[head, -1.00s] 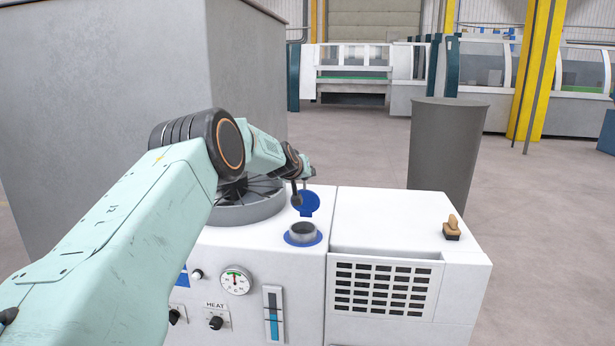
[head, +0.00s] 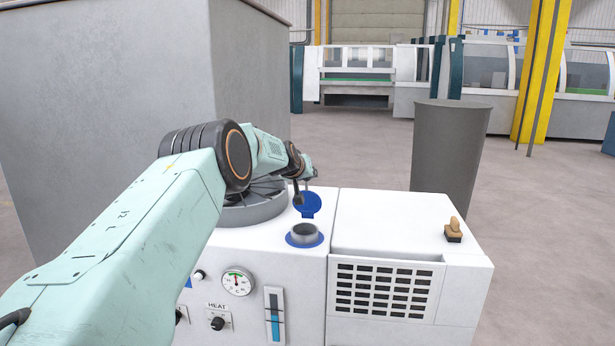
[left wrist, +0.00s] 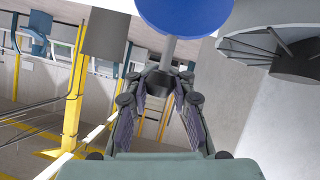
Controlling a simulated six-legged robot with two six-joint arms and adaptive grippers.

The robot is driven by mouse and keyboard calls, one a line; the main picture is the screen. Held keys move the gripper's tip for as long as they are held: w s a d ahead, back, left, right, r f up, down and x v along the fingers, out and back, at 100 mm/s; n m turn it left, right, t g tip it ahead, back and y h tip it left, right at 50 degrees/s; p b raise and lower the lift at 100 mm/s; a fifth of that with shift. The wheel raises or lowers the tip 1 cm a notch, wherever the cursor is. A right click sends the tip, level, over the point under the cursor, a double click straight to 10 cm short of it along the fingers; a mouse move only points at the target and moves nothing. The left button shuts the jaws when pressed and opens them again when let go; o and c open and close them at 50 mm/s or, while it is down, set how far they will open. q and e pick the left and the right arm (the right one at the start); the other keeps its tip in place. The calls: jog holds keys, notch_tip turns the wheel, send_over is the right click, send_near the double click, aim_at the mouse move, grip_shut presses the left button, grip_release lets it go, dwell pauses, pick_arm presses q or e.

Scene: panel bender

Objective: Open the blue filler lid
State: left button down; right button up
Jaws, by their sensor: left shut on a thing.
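The blue filler lid (head: 311,205) stands raised, roughly upright, behind the round filler neck (head: 304,231) on the white machine top. The neck's dark opening is uncovered. My left gripper (head: 304,190) is at the lid, partly hidden by its own wrist. In the left wrist view the blue lid (left wrist: 185,14) is at the top, with a grey stem (left wrist: 168,52) running down from it to the fingertips. The left gripper (left wrist: 160,82) is shut on that stem, its fingers converging there. My right gripper is in neither view.
A round finned vent (head: 255,205) sits left of the lid, partly behind my arm. A brown-handled stamp-like object (head: 454,230) stands on the machine's right top. A grey bin (head: 450,150) stands behind. A large grey cabinet (head: 90,95) fills the left.

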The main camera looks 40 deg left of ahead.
pick_arm(q)
jog(key=shift+r, duration=0.1)
jog(key=c, duration=1.1)
grip_release()
notch_tip(320, 180, up, 10)
jog(key=shift+f, duration=0.1)
